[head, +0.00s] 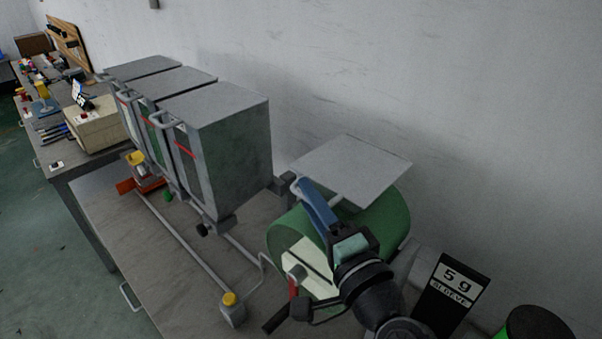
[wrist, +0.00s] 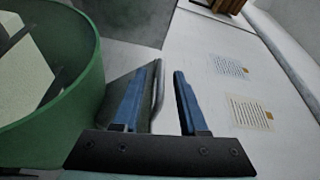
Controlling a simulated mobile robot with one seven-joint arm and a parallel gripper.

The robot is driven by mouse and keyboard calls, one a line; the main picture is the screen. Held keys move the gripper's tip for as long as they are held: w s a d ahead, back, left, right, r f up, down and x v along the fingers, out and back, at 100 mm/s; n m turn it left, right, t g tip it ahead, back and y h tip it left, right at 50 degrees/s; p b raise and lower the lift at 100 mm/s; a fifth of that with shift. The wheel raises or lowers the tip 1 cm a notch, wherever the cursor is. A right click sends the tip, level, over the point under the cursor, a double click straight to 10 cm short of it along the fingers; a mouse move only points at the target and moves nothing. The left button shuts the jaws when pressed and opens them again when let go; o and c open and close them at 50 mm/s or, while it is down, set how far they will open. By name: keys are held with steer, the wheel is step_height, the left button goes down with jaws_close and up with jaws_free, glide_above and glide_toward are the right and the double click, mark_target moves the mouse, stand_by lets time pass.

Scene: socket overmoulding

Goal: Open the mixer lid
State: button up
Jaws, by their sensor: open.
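The mixer is a green drum (head: 400,222) with a pale round front, at the right of the bench in the head view. Its green rim (wrist: 88,95) fills the left of the wrist view. The lid (head: 352,168) is a flat grey plate over the drum's top and looks roughly level. A thin grey bar handle (wrist: 158,92) is at its side. My gripper (head: 306,186) is at the lid's handle edge. In the wrist view my gripper (wrist: 167,70) has its blue fingers apart, with the handle between them, nearer the left finger. Contact cannot be told.
Tall grey hoppers (head: 235,145) stand left of the mixer. A black "5 g" sign (head: 450,293) is at the right. The wall (head: 480,120) is close behind the mixer.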

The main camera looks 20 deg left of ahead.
steer(key=shift+p+x, duration=0.45)
steer(key=shift+x, duration=1.45)
jaws_close()
steer(key=shift+d+r, duration=0.1)
steer(key=shift+r, duration=0.15)
